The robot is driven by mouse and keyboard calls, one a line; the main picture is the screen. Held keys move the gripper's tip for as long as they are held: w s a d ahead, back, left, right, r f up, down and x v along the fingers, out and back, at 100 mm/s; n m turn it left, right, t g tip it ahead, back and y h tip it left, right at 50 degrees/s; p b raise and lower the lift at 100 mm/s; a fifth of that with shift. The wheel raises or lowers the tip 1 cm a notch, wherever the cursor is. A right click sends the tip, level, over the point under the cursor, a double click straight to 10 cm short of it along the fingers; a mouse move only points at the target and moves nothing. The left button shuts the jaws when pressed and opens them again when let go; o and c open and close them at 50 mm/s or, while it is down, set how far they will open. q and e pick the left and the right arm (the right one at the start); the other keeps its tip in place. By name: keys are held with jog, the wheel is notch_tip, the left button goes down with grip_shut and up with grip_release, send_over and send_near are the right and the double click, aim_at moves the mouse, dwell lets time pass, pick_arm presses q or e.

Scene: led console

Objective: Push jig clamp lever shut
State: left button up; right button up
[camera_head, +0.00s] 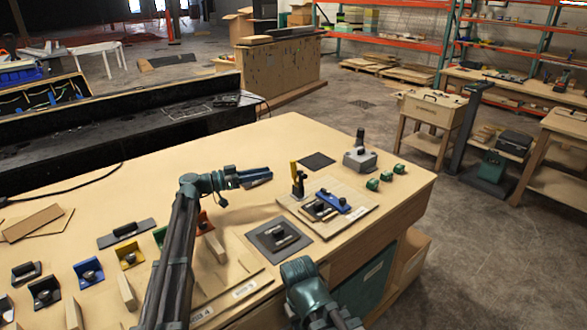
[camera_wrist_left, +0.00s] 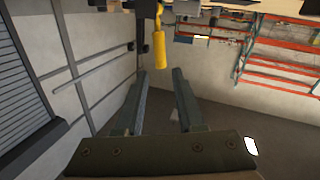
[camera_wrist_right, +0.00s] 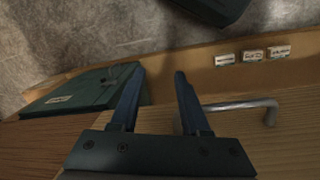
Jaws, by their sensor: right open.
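The clamp's yellow lever (camera_head: 294,171) stands upright at the back left of the wooden jig board (camera_head: 352,226), above a small dark metal base. In the left wrist view the yellow lever (camera_wrist_left: 160,44) shows just beyond my fingertips. My left gripper (camera_head: 258,177) is open and empty, held above the table to the left of the lever, with a gap between them. The jig board also bears a blue bar and a dark part. My right gripper (camera_wrist_right: 158,82) is open and empty, low by the table's front side.
A dark square plate with a part (camera_head: 278,239) lies left of the jig board. A grey block with a knob (camera_head: 360,158) and several green pieces (camera_head: 387,176) stand to its right. Coloured brackets fill the table's left part. A metal handle (camera_wrist_right: 268,112) is near my right gripper.

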aim_at(293, 167)
pick_arm(q)
jog(key=x, duration=1)
jog(key=shift+w+d, duration=0.1)
jog(key=shift+d, duration=0.2)
grip_shut()
jog(key=shift+f, duration=0.1)
dwell(0.9)
